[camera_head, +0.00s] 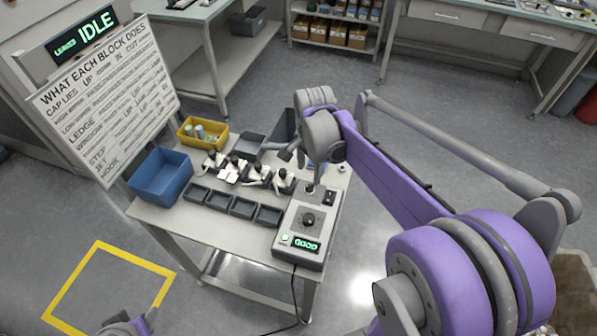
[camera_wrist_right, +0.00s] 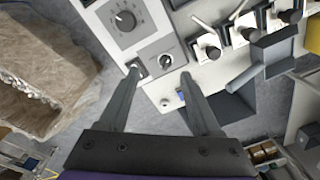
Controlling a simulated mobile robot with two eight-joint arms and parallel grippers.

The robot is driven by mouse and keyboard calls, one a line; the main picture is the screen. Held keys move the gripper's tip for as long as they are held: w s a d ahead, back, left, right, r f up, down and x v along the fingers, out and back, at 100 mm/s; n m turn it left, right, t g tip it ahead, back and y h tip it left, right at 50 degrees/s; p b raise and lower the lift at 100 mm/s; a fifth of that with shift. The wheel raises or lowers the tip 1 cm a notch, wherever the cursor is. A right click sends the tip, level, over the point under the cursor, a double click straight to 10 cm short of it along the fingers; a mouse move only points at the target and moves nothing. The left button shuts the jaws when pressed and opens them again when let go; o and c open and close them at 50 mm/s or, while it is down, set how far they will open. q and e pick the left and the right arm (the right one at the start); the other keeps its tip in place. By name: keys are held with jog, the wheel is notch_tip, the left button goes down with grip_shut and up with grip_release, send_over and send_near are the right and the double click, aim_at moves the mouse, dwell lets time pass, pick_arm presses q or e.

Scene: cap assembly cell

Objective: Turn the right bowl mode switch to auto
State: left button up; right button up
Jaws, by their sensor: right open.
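The grey control box (camera_head: 290,240) stands at the right end of the table, with a large dial (camera_head: 308,220) and a green display. In the right wrist view, a small round knob on a dark plate (camera_wrist_right: 166,61) sits beside a black rocker switch (camera_wrist_right: 141,67). The knob looks like the mode switch, but its label and setting are unreadable. My right gripper (camera_wrist_right: 158,74) is open and empty, its fingertips on either side of the knob's plate; contact is unclear. My left gripper (camera_head: 130,326) is cut off at the bottom edge.
Several levered devices (camera_head: 250,173) stand beside the box, behind a row of dark trays (camera_head: 219,201). A blue bin (camera_head: 160,178) and a yellow bin (camera_head: 198,133) are at the table's left. A cable hangs off the front.

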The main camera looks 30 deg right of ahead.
aim_at(310, 185)
jog(key=f, duration=0.3)
jog(key=w+d+f+m, duration=0.1)
jog(key=f, duration=0.3)
jog(key=w+d+f+m, duration=0.1)
jog(key=f, duration=0.2)
jog(key=shift+w+d+f+g, duration=0.1)
jog(key=shift+w+f+g, duration=0.05)
jog(key=shift+f+g, duration=0.15)
grip_shut()
